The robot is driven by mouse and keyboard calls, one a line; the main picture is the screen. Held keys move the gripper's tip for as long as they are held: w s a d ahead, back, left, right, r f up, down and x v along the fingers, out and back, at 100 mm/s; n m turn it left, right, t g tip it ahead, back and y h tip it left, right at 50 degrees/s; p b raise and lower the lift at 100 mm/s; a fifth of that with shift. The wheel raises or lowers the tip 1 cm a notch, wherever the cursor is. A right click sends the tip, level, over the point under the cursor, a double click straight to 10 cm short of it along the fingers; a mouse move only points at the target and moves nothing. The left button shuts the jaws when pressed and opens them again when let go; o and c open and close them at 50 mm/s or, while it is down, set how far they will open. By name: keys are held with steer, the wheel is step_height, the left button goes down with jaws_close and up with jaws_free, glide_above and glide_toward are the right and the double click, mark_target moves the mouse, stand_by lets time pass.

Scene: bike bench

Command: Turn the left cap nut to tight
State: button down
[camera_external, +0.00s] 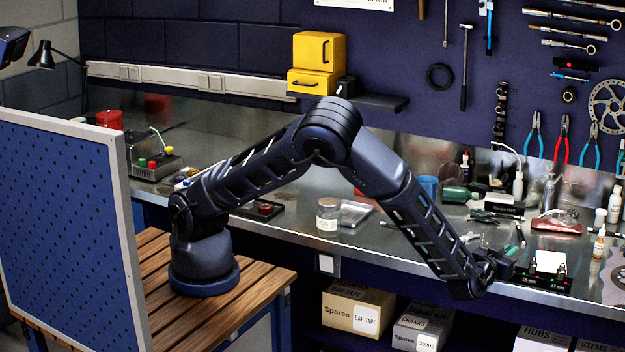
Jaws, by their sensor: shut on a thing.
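My arm reaches over the metal bench to its front edge at the right. My gripper (507,268) is at the left end of a dark fixture (541,283) with small green-lit markings on its front. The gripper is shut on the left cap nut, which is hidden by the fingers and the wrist. How far the nut is turned cannot be seen. A white block or card (549,262) stands on the fixture, just right of my gripper. A right cap nut cannot be made out at this size.
A red-handled tool (556,226) and a black box (504,206) lie behind the fixture. White bottles (614,205) stand at the right. A jar (328,214) and a metal tray (354,212) are left of my forearm. Cardboard boxes (357,306) sit below the bench.

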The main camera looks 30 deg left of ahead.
steer(key=shift+d+m+g+h, duration=0.15)
steer(key=shift+m+g+h, duration=0.5)
steer(key=shift+m+h, duration=0.6)
steer(key=shift+d+m+g+h, duration=0.1)
steer(key=shift+m+g+h, duration=0.6)
steer(key=shift+h, duration=0.95)
steer(key=shift+s, duration=0.1)
steer(key=c, duration=1.5)
jaws_free()
steer(key=shift+s, duration=0.1)
steer(key=v, duration=1)
steer(key=shift+s+a, duration=0.15)
steer(key=shift+a, duration=0.1)
